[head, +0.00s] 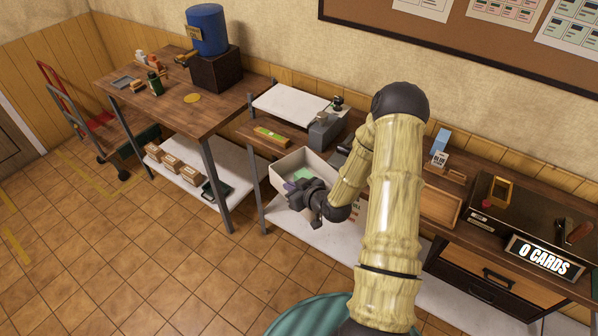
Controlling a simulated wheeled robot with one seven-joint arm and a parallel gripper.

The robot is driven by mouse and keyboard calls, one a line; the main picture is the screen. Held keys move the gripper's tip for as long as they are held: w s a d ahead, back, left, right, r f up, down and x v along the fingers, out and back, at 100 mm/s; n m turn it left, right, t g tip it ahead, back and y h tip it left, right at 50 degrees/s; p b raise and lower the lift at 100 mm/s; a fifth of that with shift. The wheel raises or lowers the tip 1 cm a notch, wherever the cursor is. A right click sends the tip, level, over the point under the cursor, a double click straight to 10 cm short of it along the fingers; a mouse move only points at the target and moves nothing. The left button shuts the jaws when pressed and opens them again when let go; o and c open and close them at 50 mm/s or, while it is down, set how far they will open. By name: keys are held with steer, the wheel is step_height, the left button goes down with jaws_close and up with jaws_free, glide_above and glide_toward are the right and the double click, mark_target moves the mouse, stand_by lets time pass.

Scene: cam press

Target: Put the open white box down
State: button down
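The open white box (287,168) is at the centre of the head view, at the front edge of the wooden bench. Something pale green and something purple lie inside it. My dark gripper (300,191) is at the box's near side and appears shut on its near wall. The fingertips are small and partly lost against the box. The box seems held in the air in front of the bench, but its underside is hidden, so I cannot tell whether it touches anything.
The bench holds a green-and-yellow block (270,136), a white board (290,104) and a grey press-like device (325,130). A white lower shelf (300,232) runs underneath. To the left stands a higher table (205,112) with a blue drum (207,30). The tiled floor in front is clear.

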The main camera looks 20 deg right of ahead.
steer(key=s+a+f+m+h+b, duration=0.1)
steer(key=s+f, duration=0.3)
steer(key=f, duration=0.4)
steer(key=s+a+f+m+h, duration=0.2)
steer(key=s+f, duration=0.3)
steer(key=f, duration=0.4)
steer(key=shift+s+m+t+h+b, duration=0.2)
steer(key=shift+m+t+h+b, duration=0.2)
steer(key=shift+m+h, duration=0.3)
steer(key=shift+a+f, duration=0.1)
